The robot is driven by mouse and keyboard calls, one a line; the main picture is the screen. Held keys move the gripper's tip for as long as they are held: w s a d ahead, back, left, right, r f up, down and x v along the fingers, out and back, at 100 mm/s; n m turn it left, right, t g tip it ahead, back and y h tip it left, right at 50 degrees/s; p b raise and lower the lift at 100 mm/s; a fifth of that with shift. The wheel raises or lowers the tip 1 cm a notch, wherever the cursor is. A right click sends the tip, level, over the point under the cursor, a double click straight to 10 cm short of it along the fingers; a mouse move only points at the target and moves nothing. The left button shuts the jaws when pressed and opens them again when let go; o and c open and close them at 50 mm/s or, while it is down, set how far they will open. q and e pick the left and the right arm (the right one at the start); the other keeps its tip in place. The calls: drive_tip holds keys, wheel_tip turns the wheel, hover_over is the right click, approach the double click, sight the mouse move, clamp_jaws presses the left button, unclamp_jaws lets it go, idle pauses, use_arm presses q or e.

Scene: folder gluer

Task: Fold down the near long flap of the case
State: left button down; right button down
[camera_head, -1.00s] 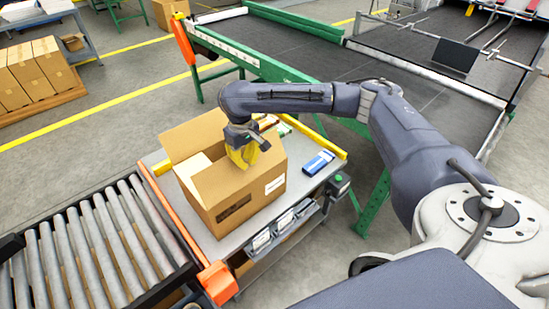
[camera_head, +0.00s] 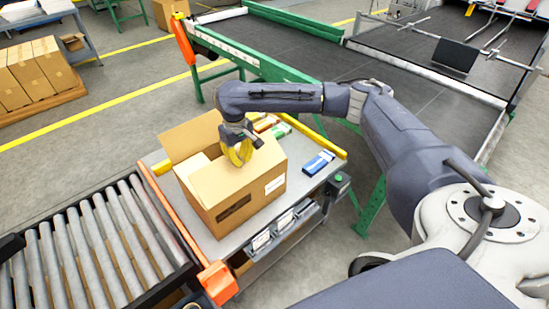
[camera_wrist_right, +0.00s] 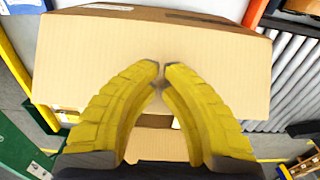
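The case (camera_head: 250,195) is an open brown cardboard box on the grey bench. A tall panel (camera_head: 190,138) stands up at its back, and a paler panel (camera_head: 192,168) slopes inside at the left. The near top panel (camera_head: 215,186) looks tilted inward below my right gripper; its exact angle is unclear. My right gripper (camera_head: 238,157) has yellow fingers over the case opening. In the right wrist view, its fingertips (camera_wrist_right: 160,68) meet in front of a broad cardboard panel (camera_wrist_right: 230,75), with nothing visible between them. Contact cannot be told. My left gripper is out of view.
A roller conveyor (camera_head: 85,245) with an orange rail (camera_head: 182,228) runs left of the case. A blue-and-white pack (camera_head: 319,163) lies right of it. Small packs (camera_head: 266,123) lie behind it. A green-framed belt machine (camera_head: 270,68) stands beyond the bench.

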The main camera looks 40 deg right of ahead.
drive_tip(key=shift+w+a+f, duration=0.1)
drive_tip(key=shift+w+f, duration=0.7)
drive_tip(key=shift+w, duration=0.2)
drive_tip(key=shift+w+a+f, duration=0.1)
drive_tip(key=shift+w+f, duration=0.55)
drive_tip(key=shift+f, duration=0.25)
drive_tip(key=shift+r, duration=4.5)
